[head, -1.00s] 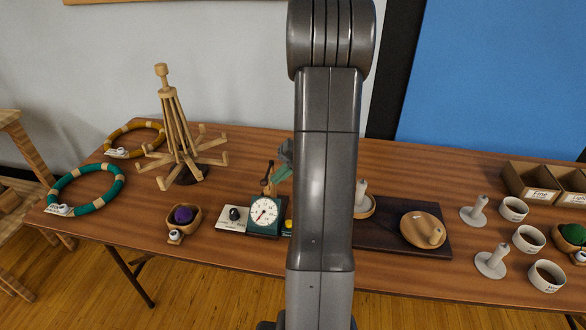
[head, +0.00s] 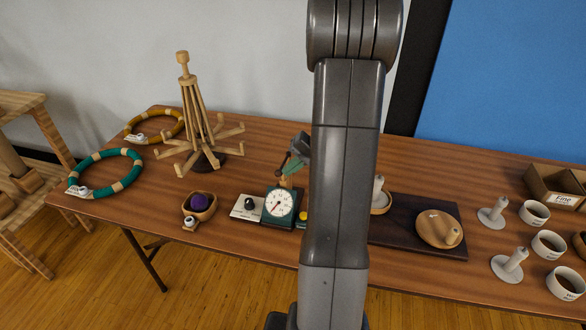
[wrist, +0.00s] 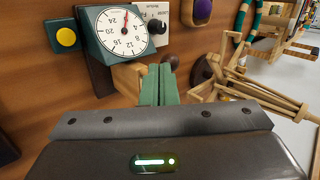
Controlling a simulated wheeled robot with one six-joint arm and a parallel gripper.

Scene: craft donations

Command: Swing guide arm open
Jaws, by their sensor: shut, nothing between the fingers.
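The green winding device with a white dial (head: 279,204) stands near the table's front edge. It also shows in the wrist view (wrist: 121,31), with a wooden block (wrist: 127,79) beside it. A dark round knob (wrist: 171,63), possibly the guide arm's end, shows just past my fingertips. My own arm hides part of the device's right side in the head view.
A wooden skein winder (head: 199,130) stands behind left, its pegs near my gripper's side. A bowl with purple yarn (head: 199,204) sits left of the device. Green (head: 107,173) and ochre (head: 155,126) rings lie further left. A dark board (head: 392,229) lies right.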

